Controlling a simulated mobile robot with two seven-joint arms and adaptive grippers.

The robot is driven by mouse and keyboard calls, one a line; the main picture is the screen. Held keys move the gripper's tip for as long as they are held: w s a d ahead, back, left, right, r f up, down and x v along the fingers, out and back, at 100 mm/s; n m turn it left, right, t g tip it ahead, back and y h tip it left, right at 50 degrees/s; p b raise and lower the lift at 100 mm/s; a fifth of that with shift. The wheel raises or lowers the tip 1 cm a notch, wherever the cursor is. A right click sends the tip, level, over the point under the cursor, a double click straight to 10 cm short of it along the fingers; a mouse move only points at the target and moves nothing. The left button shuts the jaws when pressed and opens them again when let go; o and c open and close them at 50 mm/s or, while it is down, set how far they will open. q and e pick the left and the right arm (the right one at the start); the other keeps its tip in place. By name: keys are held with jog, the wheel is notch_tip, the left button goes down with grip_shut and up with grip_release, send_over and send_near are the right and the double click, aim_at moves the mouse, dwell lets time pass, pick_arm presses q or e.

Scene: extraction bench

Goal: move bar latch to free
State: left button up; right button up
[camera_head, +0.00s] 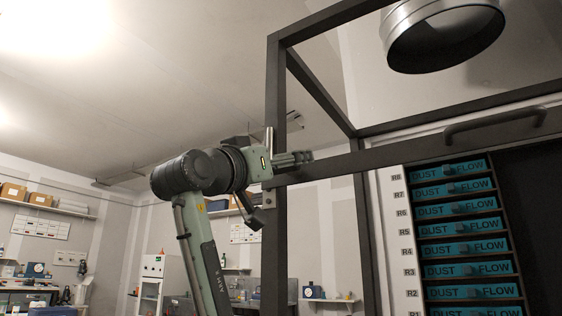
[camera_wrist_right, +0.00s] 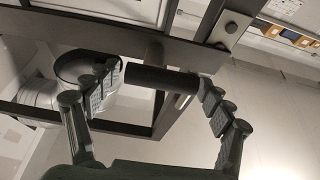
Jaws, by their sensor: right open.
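The bar latch shows in the right wrist view as a dark cylindrical grip (camera_wrist_right: 150,80) on the dark frame. A pale metal plate (camera_wrist_right: 233,22) with a dark round bolt sits near it. My left gripper is not in view.
The dark frame's post (camera_head: 275,90) and crossbar stand close to my wrist. A dark handle (camera_head: 495,122) is on the crossbar. A metal duct (camera_head: 443,35) hangs above right. Blue drawers labelled DUST FLOW (camera_head: 462,247) are stacked at right. Shelves (camera_head: 45,207) line the left wall.

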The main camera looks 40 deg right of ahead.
jog(key=c, duration=1.2)
